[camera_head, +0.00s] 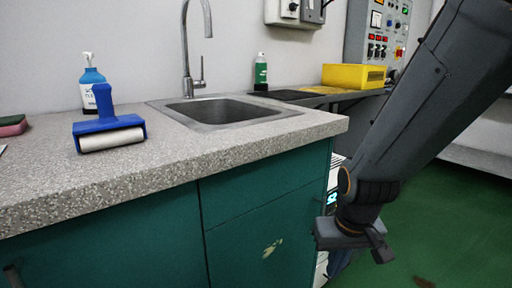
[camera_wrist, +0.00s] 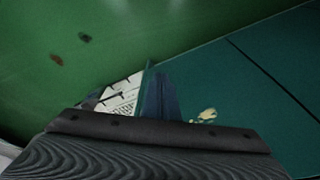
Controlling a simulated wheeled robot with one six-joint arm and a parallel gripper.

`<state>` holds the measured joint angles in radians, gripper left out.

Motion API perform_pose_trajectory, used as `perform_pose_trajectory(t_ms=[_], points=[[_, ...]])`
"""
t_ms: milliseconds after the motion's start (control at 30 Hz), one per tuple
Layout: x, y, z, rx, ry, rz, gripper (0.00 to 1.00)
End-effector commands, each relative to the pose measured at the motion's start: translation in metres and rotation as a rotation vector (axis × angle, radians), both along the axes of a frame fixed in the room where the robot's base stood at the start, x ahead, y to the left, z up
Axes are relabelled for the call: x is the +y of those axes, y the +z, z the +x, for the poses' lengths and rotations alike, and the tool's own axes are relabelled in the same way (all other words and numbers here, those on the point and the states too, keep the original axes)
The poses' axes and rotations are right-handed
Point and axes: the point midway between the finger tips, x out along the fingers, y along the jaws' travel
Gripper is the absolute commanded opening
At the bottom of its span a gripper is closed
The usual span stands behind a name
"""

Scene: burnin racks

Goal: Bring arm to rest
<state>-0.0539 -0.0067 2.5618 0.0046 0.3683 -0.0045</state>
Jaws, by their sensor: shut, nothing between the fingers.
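My dark grey arm (camera_head: 420,110) comes down from the upper right in the head view and hangs beside the right end of the counter. My gripper (camera_head: 340,262) is at its lower end, low in front of the green floor and partly hidden by the wrist. In the wrist view my gripper (camera_wrist: 158,96) shows as a dark blue shape above the dark wrist housing. It is shut with nothing in it, close to the teal cabinet (camera_wrist: 235,80); I cannot tell whether it touches.
The speckled counter (camera_head: 170,160) holds a blue lint roller (camera_head: 107,125), a blue bottle (camera_head: 92,88) and a sink (camera_head: 215,112). A yellow box (camera_head: 353,77) stands further back. White equipment (camera_wrist: 122,97) is beside the cabinet end. Green floor (camera_head: 450,215) is open at right.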

Motion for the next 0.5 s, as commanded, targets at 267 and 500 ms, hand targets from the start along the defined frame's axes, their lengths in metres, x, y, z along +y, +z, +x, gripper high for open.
perform_pose_trajectory(t_ms=[267,500], points=[[0.063,0.002,-0.022,0.049,0.149,0.008,0.00],[0.128,0.005,-0.062,0.110,0.330,0.007,0.00]])
